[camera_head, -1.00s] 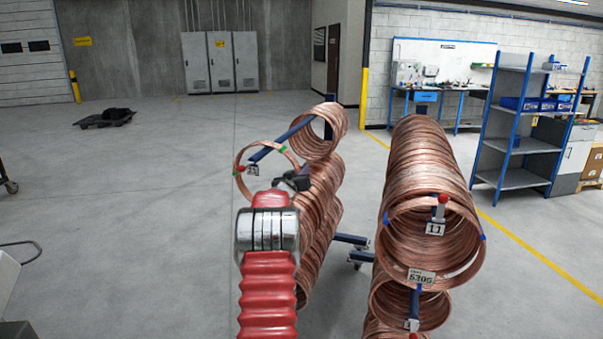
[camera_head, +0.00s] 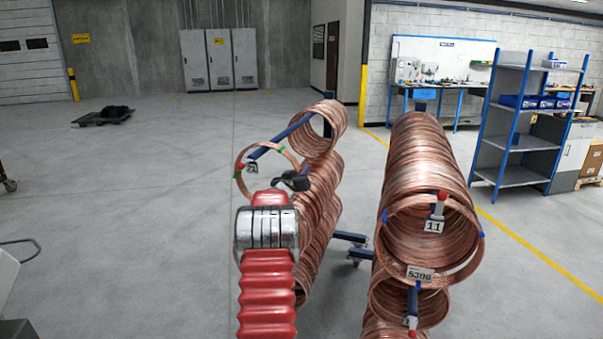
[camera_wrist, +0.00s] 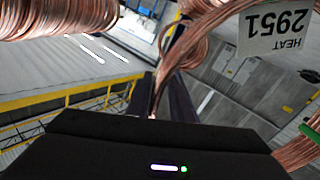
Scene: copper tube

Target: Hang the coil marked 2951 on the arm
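The thin copper coil (camera_head: 240,184) has green bands and stands around the near end of the upper left blue arm (camera_head: 270,147). The arm's red tip (camera_head: 239,168) and small number plate (camera_head: 252,168) show inside the ring; the plate is too small to read. In the wrist view the coil (camera_wrist: 300,152) carries a white tag (camera_wrist: 277,30) reading HEAT 2951, upside down. My gripper (camera_head: 291,180) is at the coil's lower right side. In the wrist view its dark fingers (camera_wrist: 165,90) appear closed around the copper strands. The exact contact is partly hidden.
More coils (camera_head: 318,130) hang farther back on the same arm, and a stack (camera_head: 320,200) hangs below. On the right a long row of coils (camera_head: 420,150) hangs on arm 11, with another below. Blue shelves (camera_head: 525,130) stand behind.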

